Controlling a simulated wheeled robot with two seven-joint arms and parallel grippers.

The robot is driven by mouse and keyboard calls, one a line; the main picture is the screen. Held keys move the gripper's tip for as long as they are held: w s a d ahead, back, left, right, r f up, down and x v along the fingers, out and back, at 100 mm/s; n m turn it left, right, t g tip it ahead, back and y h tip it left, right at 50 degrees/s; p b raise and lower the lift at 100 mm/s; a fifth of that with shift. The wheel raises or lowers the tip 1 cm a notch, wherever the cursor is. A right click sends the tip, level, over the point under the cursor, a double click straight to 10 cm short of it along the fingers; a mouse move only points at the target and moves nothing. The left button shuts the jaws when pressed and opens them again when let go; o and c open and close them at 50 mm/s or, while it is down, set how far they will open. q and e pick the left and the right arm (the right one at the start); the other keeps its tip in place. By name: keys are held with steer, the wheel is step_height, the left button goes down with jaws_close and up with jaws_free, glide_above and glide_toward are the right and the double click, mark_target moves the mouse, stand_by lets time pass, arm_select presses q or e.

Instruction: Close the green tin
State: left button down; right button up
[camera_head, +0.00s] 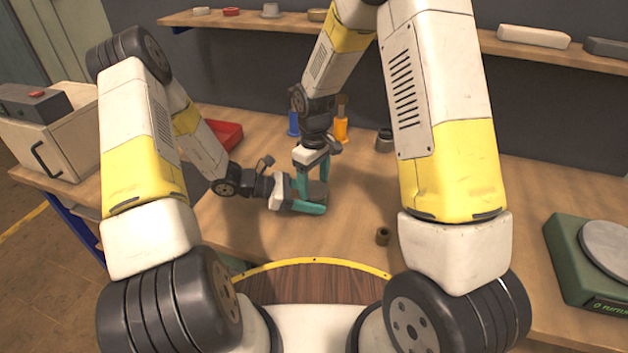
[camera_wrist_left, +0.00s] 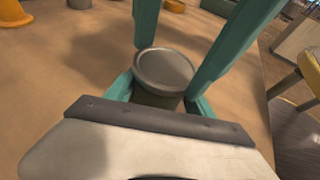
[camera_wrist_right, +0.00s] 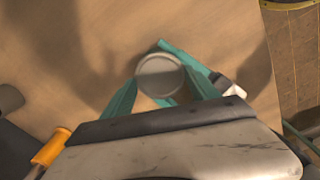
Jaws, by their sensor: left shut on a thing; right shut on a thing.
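The tin (camera_wrist_left: 152,98) stands upright on the table, its dark greenish body mostly hidden by fingers. A round grey lid (camera_wrist_left: 164,69) is on top of it; the lid also shows from above in the right wrist view (camera_wrist_right: 160,76). I cannot tell how fully it is seated. My left gripper (camera_head: 312,202) comes in low from the left, its teal fingers shut around the tin's body. My right gripper (camera_head: 314,182) points down from above, its fingers shut on the lid from both sides. In the head view the grippers hide most of the tin.
A red tray (camera_head: 224,135), a blue piece (camera_head: 294,123), an orange piece (camera_head: 341,128) and a dark cup (camera_head: 384,141) stand behind. A small dark ring (camera_head: 382,236) lies front right. A green scale (camera_head: 575,262) stands far right. The table between ring and scale is clear.

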steer(key=shift+s+f, duration=0.1)
steer(key=shift+f, duration=0.4)
stand_by(0.3)
